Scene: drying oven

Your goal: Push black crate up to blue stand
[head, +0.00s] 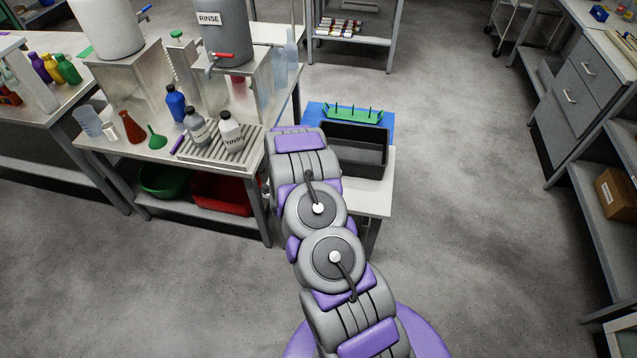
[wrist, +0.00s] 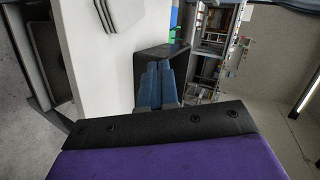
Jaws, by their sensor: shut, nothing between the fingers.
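The black crate (head: 366,168) is an open box on the small white table beside the rinse bench. It also shows in the wrist view (wrist: 150,54), behind my fingers. A blue stand (head: 388,133) lies at the table's far side, and a green pegged rack (head: 345,112) is on it. The crate is right next to the blue stand; I cannot tell whether they touch. My gripper (wrist: 160,72) is shut and empty, its fingers at the crate's near wall. I cannot tell whether they touch it. In the head view, my arm hides the gripper and part of the crate.
The white table top (wrist: 100,70) has bare space near the gripper. To the left, the rinse bench carries bottles, a drip tray (head: 200,160) and a rinse tank (head: 222,38). Grey drawers (head: 580,85) stand at the right. Open floor (head: 470,170) lies between.

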